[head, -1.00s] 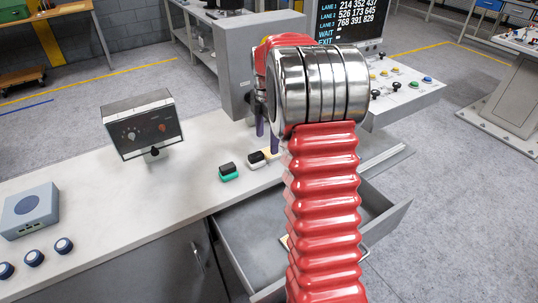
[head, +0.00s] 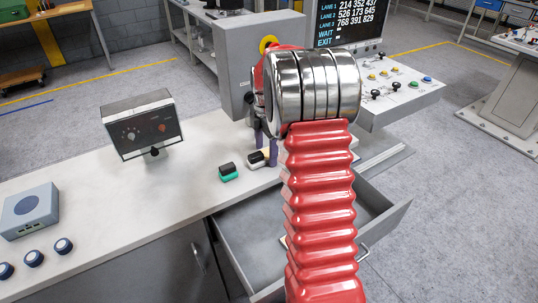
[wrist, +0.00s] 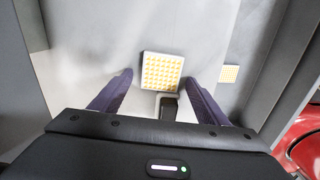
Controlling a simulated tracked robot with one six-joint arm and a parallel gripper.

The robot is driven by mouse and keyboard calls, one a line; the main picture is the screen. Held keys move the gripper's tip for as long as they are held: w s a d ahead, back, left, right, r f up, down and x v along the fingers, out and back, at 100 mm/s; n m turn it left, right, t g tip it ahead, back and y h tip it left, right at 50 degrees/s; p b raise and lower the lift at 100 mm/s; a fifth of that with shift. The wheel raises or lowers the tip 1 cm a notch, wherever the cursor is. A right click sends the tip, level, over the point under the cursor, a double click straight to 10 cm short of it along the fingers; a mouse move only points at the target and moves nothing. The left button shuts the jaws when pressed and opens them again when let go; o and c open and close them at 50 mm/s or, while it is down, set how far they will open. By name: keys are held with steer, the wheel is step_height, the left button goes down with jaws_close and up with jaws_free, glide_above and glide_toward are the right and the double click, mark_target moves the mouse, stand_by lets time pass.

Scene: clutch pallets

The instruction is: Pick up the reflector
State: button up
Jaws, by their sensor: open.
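A square white reflector (wrist: 162,72) with a grid of yellow-orange cells lies on the pale bench top in the wrist view. My gripper (wrist: 158,78) is open, with one purple finger to each side of the reflector's near half; I cannot tell whether they touch it. A second, smaller-looking square with the same pattern (wrist: 229,73) lies further right, on a grey surface. In the head view my purple fingers (head: 259,140) point down at the bench, and my red arm hides most of what is behind them.
A black-topped block with a white base (head: 256,160) sits close to the fingers, and a black-and-green block (head: 228,172) stands left of it. An open drawer (head: 248,232) juts out below. A grey cabinet (head: 232,68) rises just behind. A meter box (head: 143,127) stands left.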

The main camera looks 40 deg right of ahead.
mark_target(266, 153)
steer(key=c, duration=1.1)
steer(key=shift+r, duration=0.15)
step_height(266, 153, up, 10)
steer(key=shift+f, duration=0.15)
stand_by(0.5)
